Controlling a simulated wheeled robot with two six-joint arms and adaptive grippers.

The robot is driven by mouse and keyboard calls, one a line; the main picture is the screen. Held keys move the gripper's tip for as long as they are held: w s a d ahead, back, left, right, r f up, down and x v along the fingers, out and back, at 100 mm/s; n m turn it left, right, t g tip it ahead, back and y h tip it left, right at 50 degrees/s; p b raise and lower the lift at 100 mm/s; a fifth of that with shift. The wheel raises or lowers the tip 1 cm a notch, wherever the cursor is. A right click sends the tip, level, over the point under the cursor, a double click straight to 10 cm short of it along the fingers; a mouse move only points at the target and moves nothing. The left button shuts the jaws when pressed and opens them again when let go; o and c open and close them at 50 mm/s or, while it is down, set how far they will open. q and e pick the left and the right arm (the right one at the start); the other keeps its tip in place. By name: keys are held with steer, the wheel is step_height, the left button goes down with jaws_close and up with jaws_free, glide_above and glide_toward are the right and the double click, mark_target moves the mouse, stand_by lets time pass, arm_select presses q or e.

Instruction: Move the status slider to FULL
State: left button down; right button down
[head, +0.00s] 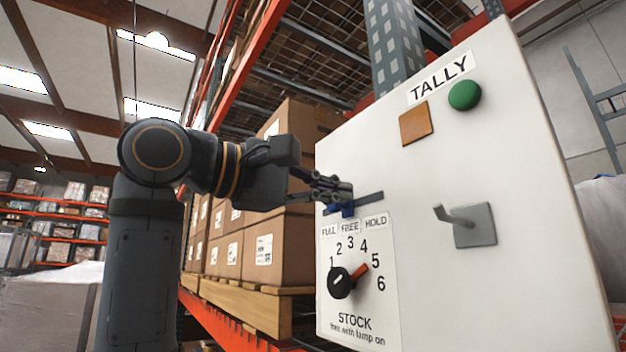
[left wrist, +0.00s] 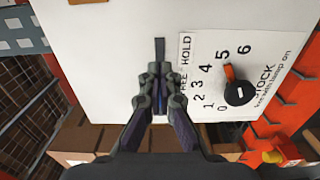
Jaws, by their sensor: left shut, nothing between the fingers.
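The status slider is a blue knob (head: 347,210) on a dark horizontal track (head: 370,199) on the white TALLY panel (head: 480,150). The knob sits above the FREE label, with FULL to its left and HOLD to its right. My left gripper (head: 344,190) is shut and empty, its fingertips at the track just above the knob and partly covering it. I cannot tell whether they touch it. In the left wrist view the shut fingertips (left wrist: 160,82) lie over the track (left wrist: 160,48) and hide most of the slider. My right gripper is out of view.
Below the slider is a STOCK dial (head: 342,283) with a red pointer near 5. A grey lever (head: 466,222) sticks out at the right. An orange square (head: 416,124) and a green button (head: 464,95) are above. Cartons (head: 260,248) on a pallet stand behind the panel's left edge.

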mark_target(372, 198)
arm_select(q)
steer(key=shift+a, duration=0.3)
steer(key=shift+w+d, duration=0.1)
steer(key=shift+x, duration=0.8)
steer(key=shift+d, duration=0.1)
steer(key=shift+p+x, duration=0.4)
steer(key=shift+x, duration=0.4)
steer(key=shift+w+d, duration=0.2)
steer(key=shift+d, duration=0.1)
steer(key=shift+w+d, duration=0.2)
steer(key=shift+d, duration=0.1)
